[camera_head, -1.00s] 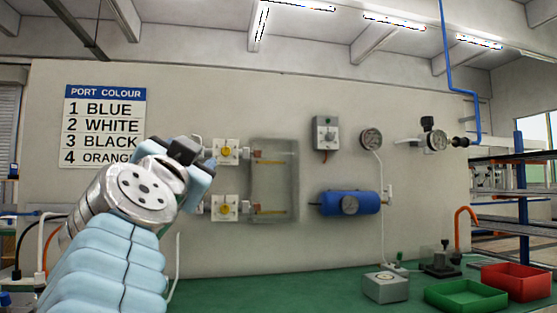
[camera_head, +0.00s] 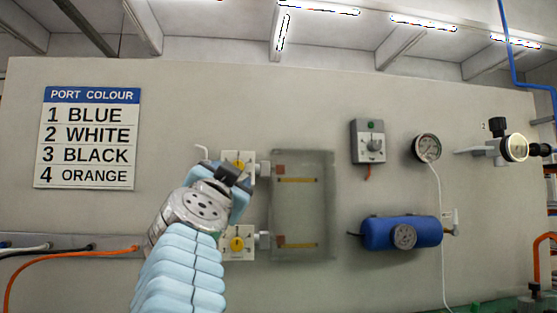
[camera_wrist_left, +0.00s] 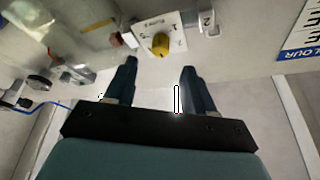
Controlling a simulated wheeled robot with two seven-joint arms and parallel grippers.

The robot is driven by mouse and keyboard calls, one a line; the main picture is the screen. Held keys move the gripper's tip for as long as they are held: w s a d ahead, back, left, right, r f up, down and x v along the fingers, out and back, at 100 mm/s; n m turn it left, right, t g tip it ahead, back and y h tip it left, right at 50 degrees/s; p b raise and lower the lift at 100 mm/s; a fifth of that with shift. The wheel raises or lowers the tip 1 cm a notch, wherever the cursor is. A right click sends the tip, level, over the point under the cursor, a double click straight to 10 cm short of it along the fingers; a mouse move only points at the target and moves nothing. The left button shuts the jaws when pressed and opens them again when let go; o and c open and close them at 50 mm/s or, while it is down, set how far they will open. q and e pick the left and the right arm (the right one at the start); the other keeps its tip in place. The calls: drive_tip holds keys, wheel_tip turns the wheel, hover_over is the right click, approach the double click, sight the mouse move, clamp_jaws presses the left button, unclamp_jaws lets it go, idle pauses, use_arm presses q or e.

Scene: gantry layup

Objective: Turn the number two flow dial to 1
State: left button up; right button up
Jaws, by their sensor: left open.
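Two white flow dial plates with yellow knobs are on the wall in the head view, one above the other. The upper dial (camera_head: 239,164) is partly covered at its lower edge by my left gripper (camera_head: 232,175). The lower dial (camera_head: 237,244) sits below, beside my forearm. In the left wrist view a yellow knob (camera_wrist_left: 160,44) on a white plate lies just beyond the open fingers of my left gripper (camera_wrist_left: 157,78), with a tag reading 2 (camera_wrist_left: 208,19) beside it. The fingers are empty and apart from the knob. My right gripper is not in view.
A port colour sign (camera_head: 88,138) hangs at left. Right of the dials are a clear panel (camera_head: 301,215), a grey switch box (camera_head: 368,142), a blue tank (camera_head: 385,233) and round gauges (camera_head: 427,147). An orange hose (camera_head: 75,254) runs at lower left.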

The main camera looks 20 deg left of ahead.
use_arm(q)
drive_tip(key=p+x, duration=0.2)
drive_tip(key=x, duration=0.4)
drive_tip(key=shift+w+r+p, duration=0.2)
drive_tip(key=shift+w+p, duration=0.1)
drive_tip(key=shift+w, duration=0.05)
drive_tip(key=shift+a, duration=0.1)
drive_tip(key=shift+c, duration=0.5)
clamp_jaws()
